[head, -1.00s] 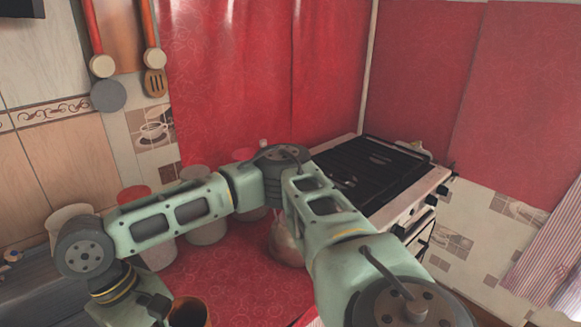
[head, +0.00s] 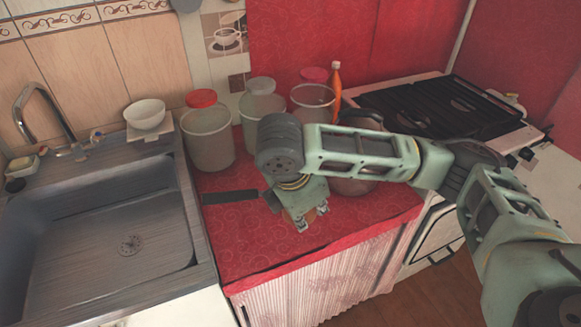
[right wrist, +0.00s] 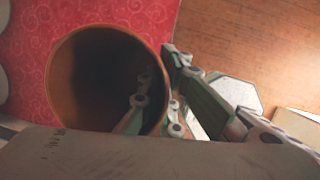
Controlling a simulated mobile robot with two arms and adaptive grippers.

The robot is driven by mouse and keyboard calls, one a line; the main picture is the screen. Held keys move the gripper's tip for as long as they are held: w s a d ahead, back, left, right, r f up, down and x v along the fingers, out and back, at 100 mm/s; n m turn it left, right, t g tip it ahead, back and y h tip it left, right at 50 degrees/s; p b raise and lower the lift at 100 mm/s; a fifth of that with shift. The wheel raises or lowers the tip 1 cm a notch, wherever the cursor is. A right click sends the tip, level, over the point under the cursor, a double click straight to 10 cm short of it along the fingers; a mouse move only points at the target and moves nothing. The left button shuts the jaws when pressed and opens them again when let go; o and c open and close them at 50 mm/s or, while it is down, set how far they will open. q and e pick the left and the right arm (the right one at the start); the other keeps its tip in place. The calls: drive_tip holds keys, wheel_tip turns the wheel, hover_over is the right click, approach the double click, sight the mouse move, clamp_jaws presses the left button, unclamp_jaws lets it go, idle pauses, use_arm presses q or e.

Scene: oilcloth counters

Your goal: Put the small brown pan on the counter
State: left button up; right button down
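The small brown pan (right wrist: 61,88) shows in the right wrist view as a round brown rim around a dark, deep inside. My right gripper (right wrist: 160,107) has one finger inside the rim and one outside, with the pan's wall between them. In the head view, my right gripper (head: 305,218) points down over the front part of the red counter (head: 240,240). Only a brown bit of the pan shows there between the fingers; the rest is hidden. I cannot tell whether the pan touches the counter. My left gripper is not in view.
A sink (head: 110,230) lies left of the counter and a stove (head: 430,105) right of it. Jars (head: 208,138), an orange bottle (head: 335,85) and a partly hidden round pot (head: 352,187) stand behind. A dark flat strip (head: 230,197) lies left of the gripper. Front counter has free room.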

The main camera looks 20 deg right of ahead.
drive_tip(key=shift+w+n, duration=0.15)
drive_tip(key=shift+n, duration=0.15)
drive_tip(key=shift+w+f, duration=0.15)
drive_tip(key=shift+w, duration=0.1)
drive_tip(key=w+a+f, duration=0.1)
drive_tip(key=w+f, duration=0.1)
drive_tip(key=w, duration=0.1)
drive_tip(key=w+a+f, duration=0.1)
drive_tip(key=w+f, duration=0.1)
drive_tip(key=w, duration=0.2)
drive_tip(key=w+a+f, duration=0.1)
drive_tip(key=w+f, duration=0.1)
drive_tip(key=w, duration=0.1)
drive_tip(key=shift+w+a+f, duration=0.25)
drive_tip(key=shift+a, duration=0.15)
drive_tip(key=shift+f, duration=2.05)
drive_tip(key=shift+f, duration=0.1)
drive_tip(key=c, duration=1.9)
unclamp_jaws()
drive_tip(key=shift+f, duration=0.1)
drive_tip(key=shift+c, duration=0.2)
drive_tip(key=v, duration=1.2)
drive_tip(key=shift+s+r, duration=0.2)
drive_tip(key=shift+r, duration=0.05)
